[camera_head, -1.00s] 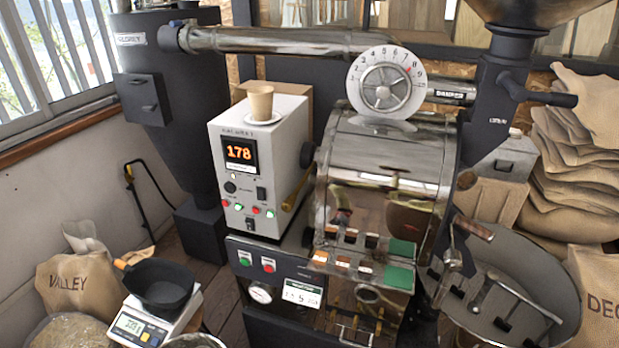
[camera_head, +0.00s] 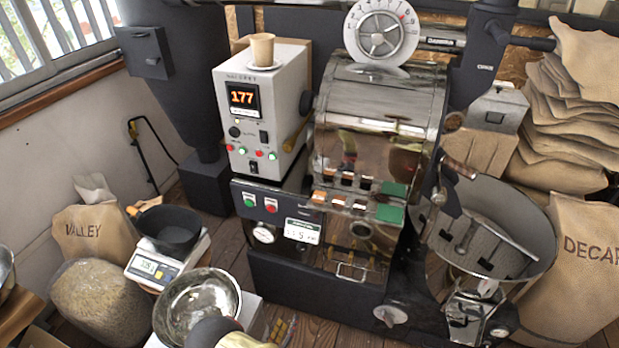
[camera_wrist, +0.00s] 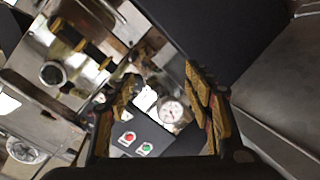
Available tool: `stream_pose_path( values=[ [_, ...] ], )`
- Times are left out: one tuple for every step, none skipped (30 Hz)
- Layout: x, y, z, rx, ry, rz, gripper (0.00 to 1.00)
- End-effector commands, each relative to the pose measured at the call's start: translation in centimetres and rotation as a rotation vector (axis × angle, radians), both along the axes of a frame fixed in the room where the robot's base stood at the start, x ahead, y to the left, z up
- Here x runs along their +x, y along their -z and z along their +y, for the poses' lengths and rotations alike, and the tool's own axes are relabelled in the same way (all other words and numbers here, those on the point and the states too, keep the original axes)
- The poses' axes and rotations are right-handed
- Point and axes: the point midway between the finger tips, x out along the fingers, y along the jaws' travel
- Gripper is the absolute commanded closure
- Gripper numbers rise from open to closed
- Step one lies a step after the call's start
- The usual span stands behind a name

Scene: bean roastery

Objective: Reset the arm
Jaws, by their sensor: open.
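My gripper (camera_wrist: 165,100) shows in the wrist view with its two tan-padded fingers apart and nothing held between them. Beyond the fingers is the front of the roaster's control panel, tilted in that view, with a red and a green button (camera_wrist: 146,148) and a round gauge (camera_wrist: 171,112). In the head view the roaster (camera_head: 380,110) stands in the middle, with its control box (camera_head: 262,110) to the left reading 177. I cannot make out the gripper's fingers in the head view.
A paper cup (camera_head: 262,48) stands on a saucer atop the control box. At lower left are a scale (camera_head: 150,268) with a black pan (camera_head: 168,228), a metal bowl (camera_head: 197,300) and a VALLEY sack (camera_head: 90,235). The round cooling tray (camera_head: 520,215) and DECAF sack (camera_head: 580,270) are at right.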

Motion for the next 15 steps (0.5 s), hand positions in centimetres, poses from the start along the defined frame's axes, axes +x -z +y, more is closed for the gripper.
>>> stream_pose_path(
  values=[
    [-0.4,1.1,0.0,0.019,-0.006,0.040,0.48],
    [-0.7,1.9,0.1,0.033,-0.009,0.069,0.48],
    [-1.2,2.9,0.2,0.053,-0.016,0.108,0.48],
    [-1.6,3.8,0.2,0.065,-0.019,0.141,0.48],
    [-2.0,4.6,0.3,0.081,-0.023,0.177,0.48],
    [-2.8,5.8,0.5,0.101,-0.028,0.229,0.48],
    [-3.3,6.6,0.8,0.119,-0.032,0.270,0.48],
    [-4.0,7.3,1.1,0.139,-0.037,0.314,0.48],
    [-4.9,8.1,1.8,0.170,-0.042,0.378,0.48],
    [-5.7,8.6,2.5,0.195,-0.046,0.432,0.48],
    [-6.5,8.9,3.3,0.222,-0.051,0.487,0.48],
    [-7.5,9.0,4.4,0.261,-0.051,0.563,0.48],
    [-8.2,8.8,5.1,0.289,-0.052,0.620,0.48],
    [-8.9,8.5,5.9,0.316,-0.050,0.676,0.48],
    [-9.8,7.7,6.9,0.350,-0.049,0.747,0.48]
  ],
)
